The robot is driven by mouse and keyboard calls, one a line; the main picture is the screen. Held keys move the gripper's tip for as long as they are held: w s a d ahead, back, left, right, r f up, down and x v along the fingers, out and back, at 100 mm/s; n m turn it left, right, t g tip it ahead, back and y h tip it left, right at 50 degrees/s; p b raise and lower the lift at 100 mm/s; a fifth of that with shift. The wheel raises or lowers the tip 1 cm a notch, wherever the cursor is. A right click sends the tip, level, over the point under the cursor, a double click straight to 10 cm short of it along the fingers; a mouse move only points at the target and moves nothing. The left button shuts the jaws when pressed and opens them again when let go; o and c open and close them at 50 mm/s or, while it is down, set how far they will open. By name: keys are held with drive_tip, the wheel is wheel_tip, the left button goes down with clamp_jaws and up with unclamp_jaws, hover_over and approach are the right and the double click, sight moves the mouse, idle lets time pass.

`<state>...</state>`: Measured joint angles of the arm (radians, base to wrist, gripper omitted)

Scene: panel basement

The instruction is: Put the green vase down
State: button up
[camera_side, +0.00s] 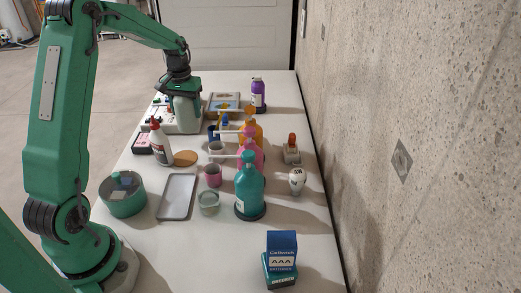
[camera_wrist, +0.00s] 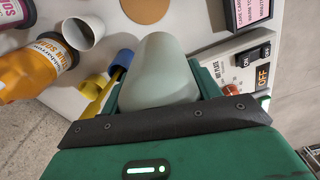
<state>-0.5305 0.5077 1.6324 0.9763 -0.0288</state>
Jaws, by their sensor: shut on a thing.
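The green vase (camera_wrist: 163,72) is a smooth, pale grey-green piece held between the green jaws of my gripper (camera_wrist: 165,92) in the wrist view. In the side view, my gripper (camera_side: 181,86) is at the far left part of the table, shut on the vase (camera_side: 187,108), which hangs below it. The vase is in front of or over the white hot plate; I cannot tell whether its base touches anything. The lower part of the vase is hidden in the wrist view.
The hot plate (camera_wrist: 245,70) with switches is close beside the vase. Several pump bottles stand mid-table, including a teal one (camera_side: 250,188).

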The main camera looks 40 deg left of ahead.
sight(189, 125)
drive_tip(key=shift+f, duration=3.15)
drive_tip(key=shift+f, duration=0.15)
drive_tip(key=o, duration=1.3)
drive_tip(key=shift+o, duration=0.2)
wheel_tip(189, 125, up, 12)
drive_tip(key=shift+s+d, duration=0.1)
